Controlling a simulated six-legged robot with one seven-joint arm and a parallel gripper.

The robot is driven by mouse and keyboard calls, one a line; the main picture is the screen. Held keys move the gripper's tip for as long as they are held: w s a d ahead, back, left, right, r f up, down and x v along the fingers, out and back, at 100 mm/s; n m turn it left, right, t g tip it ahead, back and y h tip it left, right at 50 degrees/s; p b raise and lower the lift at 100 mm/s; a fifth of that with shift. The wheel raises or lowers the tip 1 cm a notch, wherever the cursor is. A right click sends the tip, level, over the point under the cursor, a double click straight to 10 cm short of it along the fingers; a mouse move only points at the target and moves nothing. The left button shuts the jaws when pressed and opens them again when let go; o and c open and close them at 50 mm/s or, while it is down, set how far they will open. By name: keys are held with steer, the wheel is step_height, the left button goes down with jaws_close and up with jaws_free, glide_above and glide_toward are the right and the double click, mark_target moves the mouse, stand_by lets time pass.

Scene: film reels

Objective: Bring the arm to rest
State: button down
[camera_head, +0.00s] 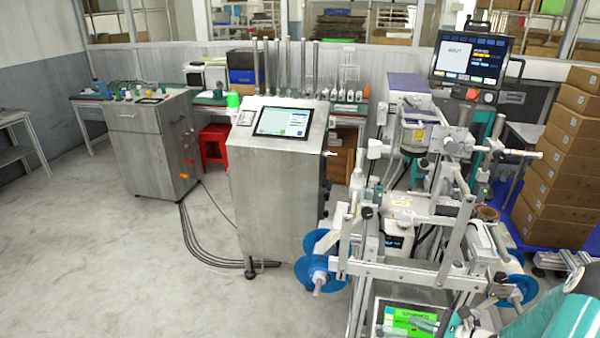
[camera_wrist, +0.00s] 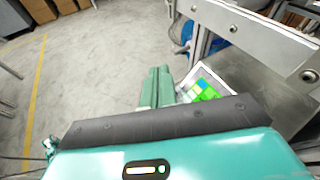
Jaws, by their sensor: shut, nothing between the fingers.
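My gripper (camera_wrist: 158,72) shows in the wrist view as two green fingers side by side, pressed together with nothing between them. It hangs over the grey floor, beside a tilted screen (camera_wrist: 205,90) with green tiles. I cannot tell the gap between the fingers and that screen. In the head view, a teal part of my arm (camera_head: 575,322) enters at the lower right corner, near the labelling machine (camera_head: 405,205). My gripper is not seen in the head view.
The machine's metal frame (camera_wrist: 255,35) is close on the right of the wrist view. Blue reels (camera_head: 318,262) sit low on the machine. A steel cabinet with a screen (camera_head: 275,165) stands left of it, with cables on the floor. Stacked boxes (camera_head: 565,150) stand right. The left floor is clear.

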steer(key=s+a+r+n+g, duration=0.1)
steer(key=a+r+n+g, duration=0.4)
steer(key=a+r+n, duration=0.4)
steer(key=s+a+r+n+h, duration=0.5)
steer(key=s+r+n, duration=0.3)
steer(key=r, duration=0.3)
steer(key=s+a+r+n+h, duration=0.5)
steer(key=s+r+n, duration=0.3)
steer(key=s+r, duration=0.2)
steer(key=shift+a+r+t+h, duration=0.3)
steer(key=shift+a+r, duration=0.2)
steer(key=shift+r, duration=0.45)
